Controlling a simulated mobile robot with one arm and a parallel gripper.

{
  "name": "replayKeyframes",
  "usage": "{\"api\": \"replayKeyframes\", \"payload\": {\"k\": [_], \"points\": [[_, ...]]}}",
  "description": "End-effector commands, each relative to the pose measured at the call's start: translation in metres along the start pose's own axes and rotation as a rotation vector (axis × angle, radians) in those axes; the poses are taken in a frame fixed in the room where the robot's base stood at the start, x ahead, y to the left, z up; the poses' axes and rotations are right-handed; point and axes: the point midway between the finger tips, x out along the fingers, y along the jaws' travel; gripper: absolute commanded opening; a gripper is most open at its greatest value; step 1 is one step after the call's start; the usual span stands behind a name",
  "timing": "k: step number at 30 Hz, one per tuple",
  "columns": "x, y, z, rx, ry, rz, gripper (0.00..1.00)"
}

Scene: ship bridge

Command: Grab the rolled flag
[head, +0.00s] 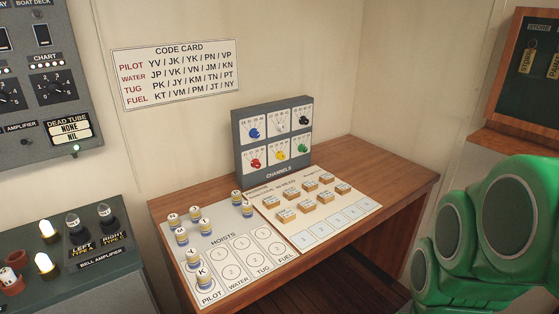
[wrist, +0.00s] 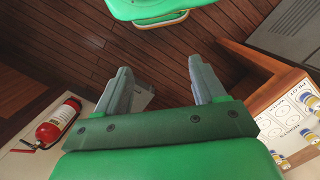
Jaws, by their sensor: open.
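Several small rolled flags, short upright cylinders with lettered white tops and blue and yellow bands, stand on the hoists board (head: 238,283) on the wooden desk. One marked K (head: 203,277) stands near the front by the pilot circles; another (head: 236,198) stands at the back right of the group. I cannot tell which one the task means. Some rolled flags (wrist: 311,100) also show at the right edge of the wrist view. My gripper (wrist: 162,78) is open and empty, pointing toward the plank floor, apart from the flags. In the head view its fingers are not visible.
A channels box (head: 272,138) with coloured knobs stands at the desk's back. A board of wooden tiles (head: 320,215) lies right of the flags. A bell amplifier panel (head: 95,250) stands left. A red fire extinguisher (wrist: 58,122) shows at left in the wrist view.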

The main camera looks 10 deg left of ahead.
Motion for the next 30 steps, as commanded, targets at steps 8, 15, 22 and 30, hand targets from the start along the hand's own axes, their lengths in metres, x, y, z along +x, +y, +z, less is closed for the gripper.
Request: {"api": "replayKeyframes", "payload": {"k": [8, 15, 22, 30], "points": [[-0.022, -0.031, -0.053, 0.084, -0.007, -0.076, 0.70], [-0.040, -0.065, -0.104, 0.167, -0.021, -0.152, 0.70], [-0.053, -0.099, -0.153, 0.244, -0.044, -0.224, 0.70], [-0.064, -0.141, -0.209, 0.332, -0.080, -0.307, 0.70]]}}
